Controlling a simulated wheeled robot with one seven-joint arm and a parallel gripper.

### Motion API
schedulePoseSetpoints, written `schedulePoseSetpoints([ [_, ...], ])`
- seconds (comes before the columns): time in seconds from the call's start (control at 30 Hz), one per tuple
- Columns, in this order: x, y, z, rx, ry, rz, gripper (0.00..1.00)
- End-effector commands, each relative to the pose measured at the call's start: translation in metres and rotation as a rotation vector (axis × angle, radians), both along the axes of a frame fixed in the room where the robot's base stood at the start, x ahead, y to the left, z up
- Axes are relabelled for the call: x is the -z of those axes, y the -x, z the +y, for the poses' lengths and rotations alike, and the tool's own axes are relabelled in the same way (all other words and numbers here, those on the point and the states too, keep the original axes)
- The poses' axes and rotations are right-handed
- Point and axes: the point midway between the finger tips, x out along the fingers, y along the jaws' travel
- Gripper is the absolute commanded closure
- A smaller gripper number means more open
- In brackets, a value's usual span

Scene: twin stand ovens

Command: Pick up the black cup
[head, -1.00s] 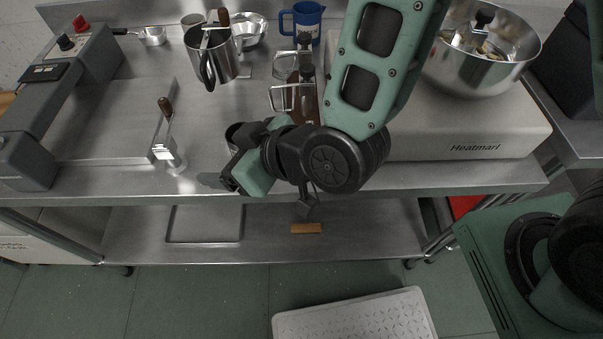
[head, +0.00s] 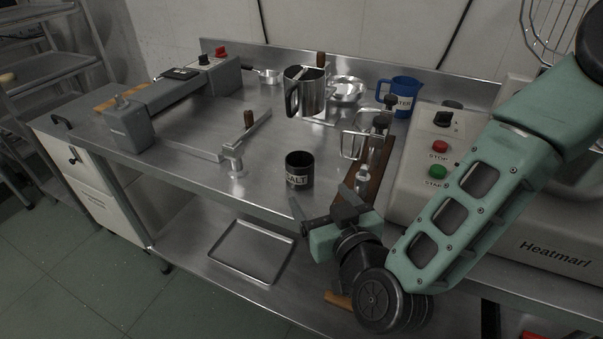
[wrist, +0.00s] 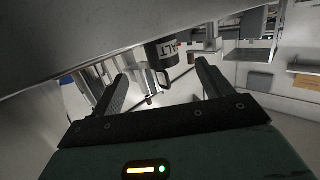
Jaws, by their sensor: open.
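The black cup (head: 299,172), with a white label reading "ALT", stands upright on the steel counter near its front edge. My gripper (head: 317,198) is open and empty, in front of the cup and slightly right of it, apart from it. In the wrist view, which looks upside down, the cup (wrist: 165,53) shows beyond and between the fingers of my gripper (wrist: 161,70). The cup's upper part is cut across by its label there, and its far side is hidden.
A wooden rack with metal pieces (head: 375,170) stands close right of the cup. A steel lever stand (head: 234,163) is to its left. A steel mug (head: 306,92) and blue jug (head: 402,95) stand behind. The grey Heatmarl machine (head: 525,225) is at right.

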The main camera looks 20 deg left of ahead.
Motion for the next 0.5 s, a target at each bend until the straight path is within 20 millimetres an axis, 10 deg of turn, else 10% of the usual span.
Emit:
schedulePoseSetpoints([
  [0.5,0.013,-0.044,0.038,0.003,-0.002,0.003,0.21],
])
